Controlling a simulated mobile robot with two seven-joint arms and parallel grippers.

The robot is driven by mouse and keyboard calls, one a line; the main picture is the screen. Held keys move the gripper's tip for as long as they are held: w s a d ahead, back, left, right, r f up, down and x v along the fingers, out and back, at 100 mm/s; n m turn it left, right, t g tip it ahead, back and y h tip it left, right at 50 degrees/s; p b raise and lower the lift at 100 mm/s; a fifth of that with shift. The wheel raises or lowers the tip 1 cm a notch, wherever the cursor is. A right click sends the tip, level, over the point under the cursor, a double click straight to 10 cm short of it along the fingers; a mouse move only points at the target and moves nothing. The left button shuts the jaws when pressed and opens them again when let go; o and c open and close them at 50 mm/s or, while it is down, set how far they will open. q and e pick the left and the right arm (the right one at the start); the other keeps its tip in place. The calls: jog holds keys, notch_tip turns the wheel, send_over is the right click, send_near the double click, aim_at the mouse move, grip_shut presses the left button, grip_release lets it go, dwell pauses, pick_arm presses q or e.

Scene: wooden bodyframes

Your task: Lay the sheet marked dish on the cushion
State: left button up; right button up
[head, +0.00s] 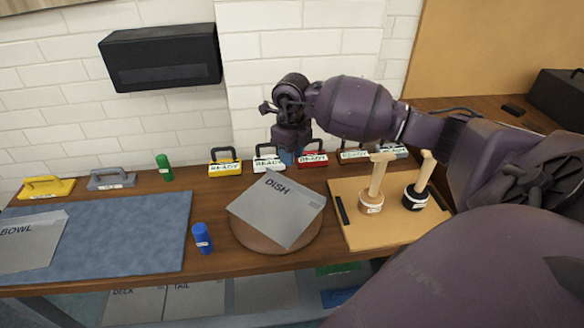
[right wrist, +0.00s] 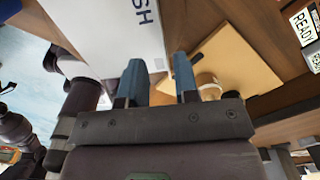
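The grey sheet marked DISH (head: 278,212) lies over the round brown cushion (head: 255,241) in the head view. Its corners reach past the cushion's edge at the back; I cannot tell whether it lies fully flat. My right gripper (head: 287,156) points down behind the sheet's back edge. In the right wrist view, its blue fingers (right wrist: 158,82) are spread with nothing seen between them, and the DISH sheet (right wrist: 115,30) shows beside them, apart as far as I can tell. My left gripper does not show.
A board (head: 385,230) with two wooden-handled tools stands right of the cushion. A blue mat (head: 140,230) bears the BOWL sheet (head: 30,243). Several READY-labelled blocks (head: 225,168) line the back.

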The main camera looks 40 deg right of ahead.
jog(key=shift+r, duration=1.5)
